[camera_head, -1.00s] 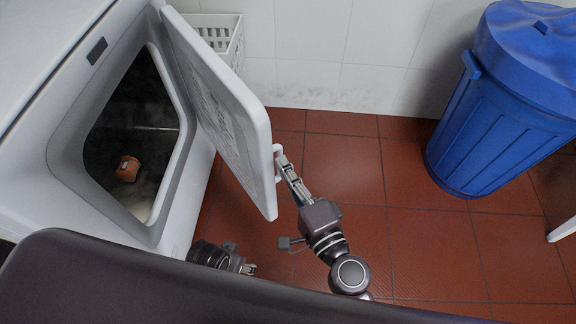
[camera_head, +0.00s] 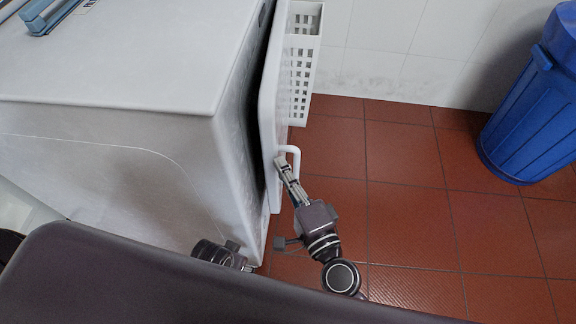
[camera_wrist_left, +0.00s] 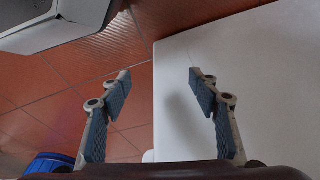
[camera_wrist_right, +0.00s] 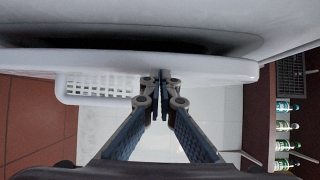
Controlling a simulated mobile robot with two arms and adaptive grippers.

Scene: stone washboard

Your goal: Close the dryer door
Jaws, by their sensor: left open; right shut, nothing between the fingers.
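The white dryer (camera_head: 150,120) fills the left of the head view. Its door (camera_head: 272,110) stands nearly against the front, with a dark narrow gap (camera_head: 262,70) along the edge. A white handle (camera_head: 296,158) sticks out from the door. My right gripper (camera_head: 281,160) is shut and empty, with its fingertips at the handle. In the right wrist view its fingertips (camera_wrist_right: 162,76) are at the door's edge (camera_wrist_right: 220,66), and the dark gap shows beyond. My left gripper (camera_wrist_left: 160,75) is open beside a white surface; in the head view it is low by the dryer's corner.
A white perforated basket (camera_head: 304,70) stands behind the door by the tiled wall. A blue bin (camera_head: 535,120) stands at the right. The red tiled floor (camera_head: 410,200) between is clear. Several bottles (camera_wrist_right: 286,130) show at the right of the right wrist view.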

